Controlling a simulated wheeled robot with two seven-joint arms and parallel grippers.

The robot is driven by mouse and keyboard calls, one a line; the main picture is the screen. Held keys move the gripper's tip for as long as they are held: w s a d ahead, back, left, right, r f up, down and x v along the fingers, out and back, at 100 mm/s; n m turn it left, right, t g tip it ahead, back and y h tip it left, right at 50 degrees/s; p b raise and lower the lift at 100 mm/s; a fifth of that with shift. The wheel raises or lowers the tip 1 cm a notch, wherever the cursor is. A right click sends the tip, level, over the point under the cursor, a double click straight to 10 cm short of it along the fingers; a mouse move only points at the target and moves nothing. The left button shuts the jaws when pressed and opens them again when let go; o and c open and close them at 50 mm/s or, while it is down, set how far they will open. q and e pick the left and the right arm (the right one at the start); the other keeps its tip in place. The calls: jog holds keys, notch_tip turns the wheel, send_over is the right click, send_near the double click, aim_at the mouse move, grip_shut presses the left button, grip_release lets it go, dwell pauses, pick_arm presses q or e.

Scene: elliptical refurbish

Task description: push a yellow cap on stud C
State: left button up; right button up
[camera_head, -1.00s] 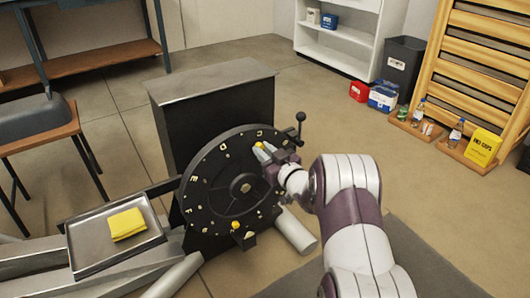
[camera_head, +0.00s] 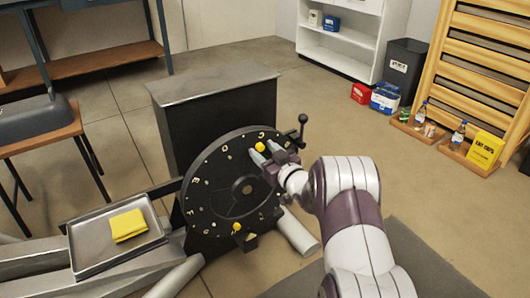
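A yellow cap (camera_head: 260,147) sits near the top of the wheel, just below a letter that looks like C. Another yellow cap (camera_head: 236,227) is at the wheel's bottom edge. My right gripper (camera_head: 264,153) is at the upper right of the wheel, its two fingertips apart just short of the upper cap. It looks open and empty. Whether the cap is fully seated is too small to tell. My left gripper is out of view.
A metal tray (camera_head: 88,262) with a folded yellow cloth (camera_head: 128,225) lies left of the wheel. A black-knobbed lever (camera_head: 303,119) rises at the wheel's upper right. The dark cabinet (camera_head: 225,115) stands behind.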

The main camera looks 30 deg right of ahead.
jog(key=shift+s, duration=0.1)
jog(key=s+d+p, duration=0.1)
jog(key=s+p, duration=0.4)
jog(key=s, duration=0.7)
jog(key=shift+s+p, duration=0.25)
jog(key=shift+p, duration=0.1)
